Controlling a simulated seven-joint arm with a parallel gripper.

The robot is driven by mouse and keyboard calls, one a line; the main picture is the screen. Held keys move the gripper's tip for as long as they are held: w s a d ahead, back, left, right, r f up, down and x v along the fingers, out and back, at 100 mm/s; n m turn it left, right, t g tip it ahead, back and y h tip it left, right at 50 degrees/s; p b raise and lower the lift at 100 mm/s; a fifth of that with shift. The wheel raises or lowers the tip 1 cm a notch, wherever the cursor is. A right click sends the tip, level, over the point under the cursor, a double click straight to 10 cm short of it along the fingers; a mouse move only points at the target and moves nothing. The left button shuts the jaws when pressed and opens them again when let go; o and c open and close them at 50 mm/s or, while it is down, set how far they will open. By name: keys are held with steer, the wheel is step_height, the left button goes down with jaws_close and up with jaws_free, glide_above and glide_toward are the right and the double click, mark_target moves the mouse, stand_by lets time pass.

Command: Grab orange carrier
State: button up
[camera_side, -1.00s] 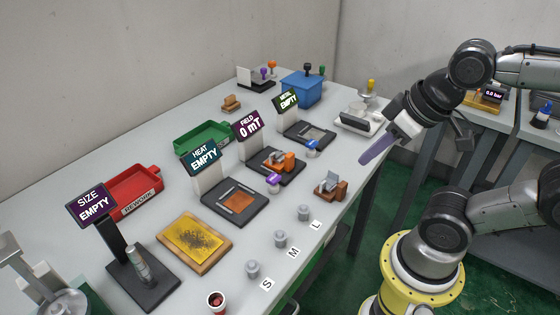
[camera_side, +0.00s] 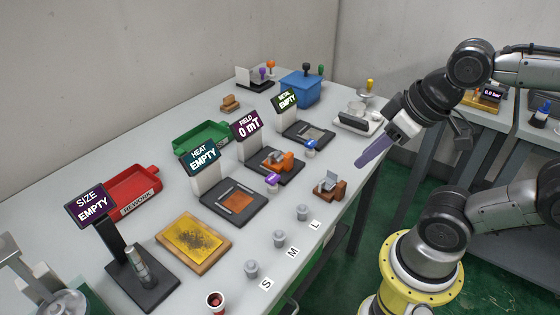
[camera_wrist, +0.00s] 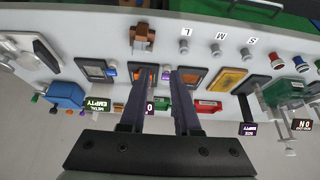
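A bright orange carrier (camera_side: 277,161) with a grey part on it sits on the dark pad of the FIELD station. In the wrist view the orange carrier (camera_wrist: 150,76) is partly hidden by a finger. A browner orange carrier (camera_side: 330,188) with a grey plate stands near the table's front edge, also in the wrist view (camera_wrist: 142,38).
The FIELD display (camera_side: 247,127) reads 0 mT and stands behind its pad. Grey pegs marked S, M, L line the front edge. A blue bin (camera_side: 301,90) stands behind.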

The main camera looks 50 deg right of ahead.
steer(key=o, duration=1)
steer(key=w+r+m+g, duration=0.1)
steer(key=w+r+m, duration=0.5)
steer(key=m, duration=0.4)
steer(key=m+g, duration=0.5)
steer(key=m, duration=0.3)
glide_above(281, 158)
step_height(281, 158, down, 14)
steer(key=shift+w+r, duration=0.15)
steer(key=shift+r, duration=0.1)
steer(key=shift+a+f, duration=0.1)
steer(key=shift+f, duration=2.95)
